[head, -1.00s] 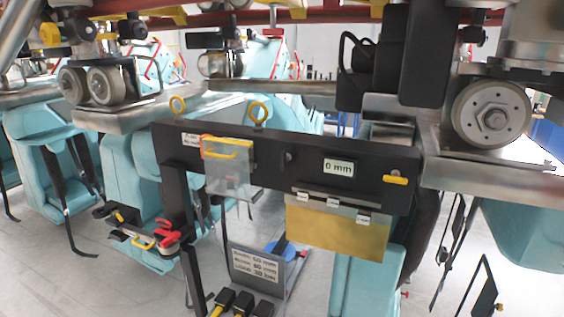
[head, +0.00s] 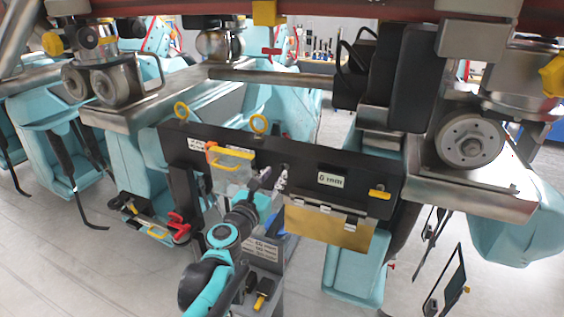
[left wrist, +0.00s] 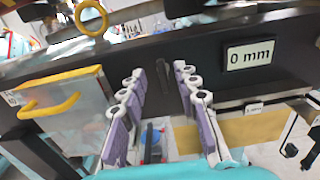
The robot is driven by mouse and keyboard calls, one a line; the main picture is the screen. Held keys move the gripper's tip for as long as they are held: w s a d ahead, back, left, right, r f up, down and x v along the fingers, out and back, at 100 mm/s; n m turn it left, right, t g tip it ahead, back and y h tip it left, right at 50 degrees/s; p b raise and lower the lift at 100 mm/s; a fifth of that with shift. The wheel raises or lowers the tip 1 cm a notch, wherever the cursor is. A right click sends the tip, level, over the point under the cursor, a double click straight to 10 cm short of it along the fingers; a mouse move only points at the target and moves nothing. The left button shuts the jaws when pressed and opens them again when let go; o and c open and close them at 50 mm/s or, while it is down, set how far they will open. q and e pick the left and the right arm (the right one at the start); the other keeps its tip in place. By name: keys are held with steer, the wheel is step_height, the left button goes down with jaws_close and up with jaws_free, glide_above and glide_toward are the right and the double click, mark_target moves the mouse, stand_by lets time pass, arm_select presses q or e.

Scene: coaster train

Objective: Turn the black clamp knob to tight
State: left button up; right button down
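A long black bar (head: 300,172) spans between the two carriages, with a "0 mm" label (head: 331,180) on its face. My left gripper (head: 273,178) reaches up from below to the middle of the bar, left of the label. In the left wrist view its two purple-padded fingers (left wrist: 162,92) are spread apart, pointing at the bar's face. A dark upright shape (left wrist: 164,76) shows between them, black on black; I cannot tell for sure that it is the clamp knob, or how it is turned. No grip on it shows. My right gripper is out of view.
Left of the fingers hangs a clear panel with a yellow handle (head: 231,153). A gold plate (head: 325,229) hangs at the right. A red-handled tool (head: 179,226) lies lower left.

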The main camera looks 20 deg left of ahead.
mark_target(281, 168)
arm_select(q)
steer(key=w, duration=0.6)
jaws_close()
